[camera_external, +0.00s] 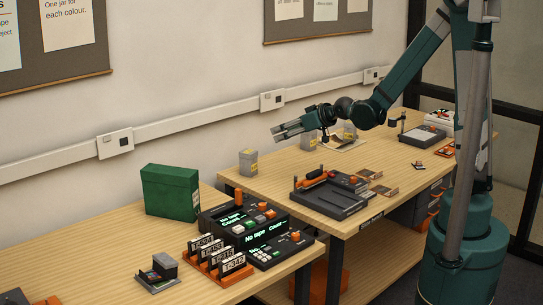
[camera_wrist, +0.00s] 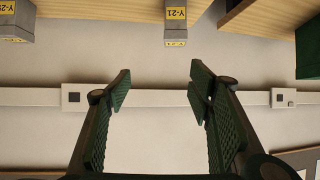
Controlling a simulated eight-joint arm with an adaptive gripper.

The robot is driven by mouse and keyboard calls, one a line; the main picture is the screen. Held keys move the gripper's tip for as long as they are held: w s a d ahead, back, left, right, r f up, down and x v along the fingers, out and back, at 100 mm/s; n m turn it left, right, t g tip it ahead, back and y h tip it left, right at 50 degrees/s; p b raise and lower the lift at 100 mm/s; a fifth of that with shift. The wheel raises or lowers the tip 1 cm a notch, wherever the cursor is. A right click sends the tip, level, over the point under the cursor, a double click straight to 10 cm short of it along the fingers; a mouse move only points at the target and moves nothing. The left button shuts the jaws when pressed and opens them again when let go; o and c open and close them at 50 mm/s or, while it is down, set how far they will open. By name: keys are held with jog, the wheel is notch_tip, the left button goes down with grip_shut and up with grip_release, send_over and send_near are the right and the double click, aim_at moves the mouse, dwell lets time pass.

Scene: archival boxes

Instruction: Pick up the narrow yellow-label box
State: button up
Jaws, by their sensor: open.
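A narrow grey box with a yellow label (camera_wrist: 176,22), marked Y-21, hangs from the top of the upside-down wrist view. In the external view this grey box (camera_external: 248,162) stands upright near the left end of the farther table. A wider grey box with a yellow label (camera_wrist: 14,20) is cut off at the wrist view's left edge; it seems to be the box under my wrist (camera_external: 308,140) in the external view. My gripper (camera_wrist: 160,90) is open and empty, its fingers apart. In the external view my gripper (camera_external: 282,131) is above table height, apart from the boxes.
Another grey yellow-label box (camera_external: 350,131) stands further right, partly hidden by my arm. A green box (camera_external: 170,190) stands on the nearer table by several black devices. A dark tray with orange parts (camera_external: 330,194) lies in front. The wall with a white rail (camera_external: 190,123) is behind.

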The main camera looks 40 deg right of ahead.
jog(key=t, duration=0.2)
send_near(254, 154)
jog(key=w, duration=0.4)
jog(key=shift+w+a+f+n+y+b, duration=0.2)
jog(key=shift+w+f+b, duration=0.1)
jog(key=shift+f, duration=0.2)
jog(key=shift+w+a+f+n+y+b, duration=0.1)
jog(key=shift+w+f+y+b, duration=0.15)
jog(key=shift+f, duration=0.2)
jog(key=shift+x, duration=1.25)
jog(key=shift+w, duration=0.1)
jog(key=shift+b+x, duration=0.85)
jog(key=shift+x, duration=1.7)
jog(key=shift+d, duration=0.1)
jog(key=shift+r, duration=0.1)
jog(key=c, duration=1.1)
